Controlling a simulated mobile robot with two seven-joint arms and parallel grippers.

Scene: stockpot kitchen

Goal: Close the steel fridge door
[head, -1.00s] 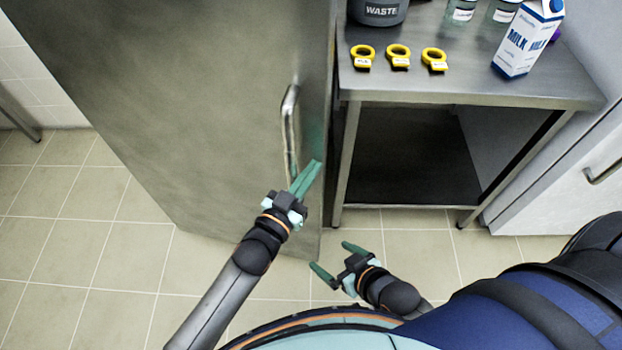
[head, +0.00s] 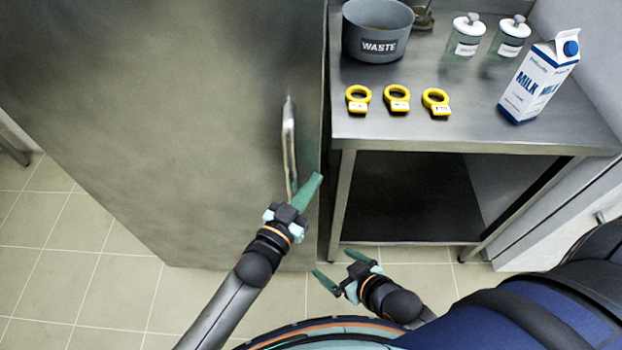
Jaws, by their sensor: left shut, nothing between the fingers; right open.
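The steel fridge door (head: 200,130) fills the left of the head view, with its upright bar handle (head: 289,150) near its right edge. A narrow dark gap shows between that edge and the steel table. I cannot tell whether the door is fully shut. My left gripper (head: 316,180) is shut and empty. Its fingertips are at the door's right edge, just right of the handle's lower end, and appear to be against the door face. My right gripper (head: 336,264) is open and empty, lower down, in front of the table's left leg.
A steel table (head: 460,120) stands right of the fridge. On it are a grey waste tub (head: 378,32), yellow rings (head: 397,98), two lidded jars (head: 466,36) and a milk carton (head: 540,82). Tiled floor (head: 80,260) is clear at the lower left.

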